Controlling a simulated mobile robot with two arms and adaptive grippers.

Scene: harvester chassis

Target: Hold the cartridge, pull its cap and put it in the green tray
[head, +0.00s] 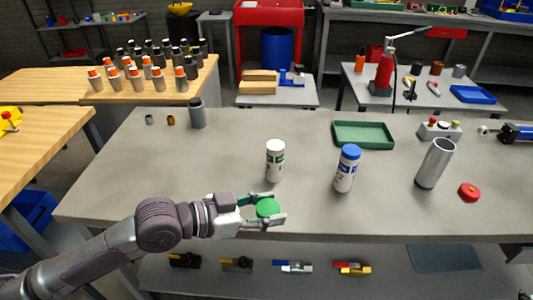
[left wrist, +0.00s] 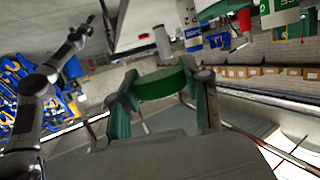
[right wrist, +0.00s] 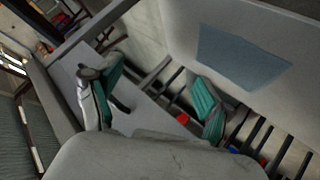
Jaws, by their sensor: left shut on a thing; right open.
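My left gripper (head: 270,208) is shut on a round green cap (head: 267,207), held at the front edge of the grey table. The cap also shows between the fingers in the left wrist view (left wrist: 162,83). A white cartridge with a green label (head: 275,163) stands upright behind the gripper, apart from it, with no green cap on its top. A second white cartridge with a blue cap (head: 346,170) stands to its right. The green tray (head: 363,145) lies empty farther back. My right gripper (right wrist: 160,82) is open and empty in the right wrist view, outside the head view.
A silver cylinder (head: 434,165) and a red round part (head: 469,192) are on the right of the table, near a button box (head: 440,129). A grey cylinder (head: 197,114) and two small parts stand at the back left. The table's left half is mostly clear.

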